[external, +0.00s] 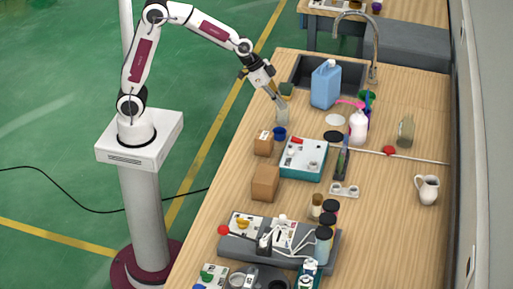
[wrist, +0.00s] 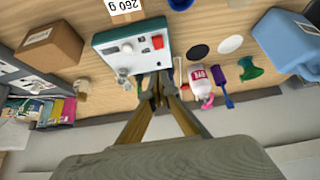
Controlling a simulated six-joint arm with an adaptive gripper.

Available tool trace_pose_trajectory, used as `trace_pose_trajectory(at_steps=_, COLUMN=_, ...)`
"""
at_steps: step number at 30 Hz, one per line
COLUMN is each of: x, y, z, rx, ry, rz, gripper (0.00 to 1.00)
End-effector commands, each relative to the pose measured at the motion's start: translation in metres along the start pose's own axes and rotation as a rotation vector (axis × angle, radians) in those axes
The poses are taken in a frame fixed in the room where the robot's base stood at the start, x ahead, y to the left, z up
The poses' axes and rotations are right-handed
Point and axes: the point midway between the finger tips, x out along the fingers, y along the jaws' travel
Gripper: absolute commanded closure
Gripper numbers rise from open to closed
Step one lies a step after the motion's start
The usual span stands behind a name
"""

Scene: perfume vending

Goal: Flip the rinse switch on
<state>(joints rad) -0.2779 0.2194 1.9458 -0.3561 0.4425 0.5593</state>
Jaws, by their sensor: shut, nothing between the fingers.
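A white-topped box with teal sides (external: 303,158) stands on the wooden counter, near its middle. It carries a small red switch (external: 297,141) and a pale knob. In the wrist view the box (wrist: 115,48) is at the upper middle, with the red switch (wrist: 158,42) on its right side and the knob (wrist: 127,46) to the left. I cannot make out which way the switch is tipped. My gripper (external: 276,95) is shut and empty, beyond the box near the sink. Its closed fingertips also show in the wrist view (wrist: 155,92), apart from the switch.
Brown cartons (external: 265,183) stand left of the box. A blue jug (external: 326,85), a white bottle (external: 358,127) and a sink (external: 303,70) are beyond it. A small blue cup (external: 279,133) is close to the box.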

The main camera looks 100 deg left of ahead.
Motion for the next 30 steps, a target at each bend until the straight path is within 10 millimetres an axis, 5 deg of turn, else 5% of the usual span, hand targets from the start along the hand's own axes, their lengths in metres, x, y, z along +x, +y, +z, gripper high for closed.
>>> trace_pose_trajectory(at_steps=30, x=0.089, y=0.001, z=0.0, rx=0.0, ry=-0.001, rz=0.001, gripper=1.0)
